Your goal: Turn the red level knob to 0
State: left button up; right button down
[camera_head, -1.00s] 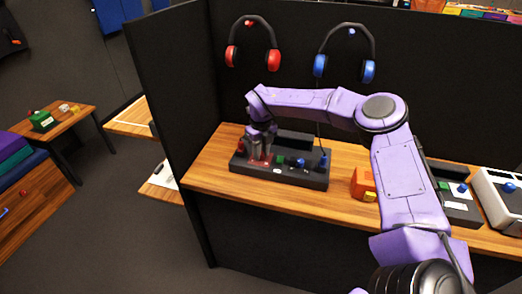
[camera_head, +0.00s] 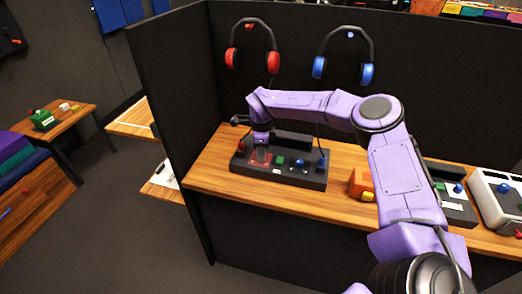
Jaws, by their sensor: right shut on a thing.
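The black panel (camera_head: 308,180) lies on the wooden desk. My right gripper (camera_head: 259,158) points down over its left part, with its fingers close together at a red patch (camera_head: 253,162). The fingers are shut on what seems to be the red level knob, which they mostly hide; its pointer and scale cannot be read. Another red part (camera_head: 241,147) stands at the panel's left end. My left gripper is not in view.
On the panel are a green button (camera_head: 280,159), a blue knob (camera_head: 300,162) and a blue-topped stick (camera_head: 322,161). An orange block (camera_head: 361,182) sits to the right. Dark partitions stand behind and left. Red and blue headphones hang above.

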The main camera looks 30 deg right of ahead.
jog(key=n, duration=0.4)
jog(key=shift+p, duration=0.4)
jog(key=shift+n, duration=1.8)
jog(key=shift+p, duration=0.3)
jog(key=c, duration=0.9)
grip_release()
notch_tip(320, 180, up, 11)
jog(key=b, duration=0.2)
jog(key=shift+f, duration=0.2)
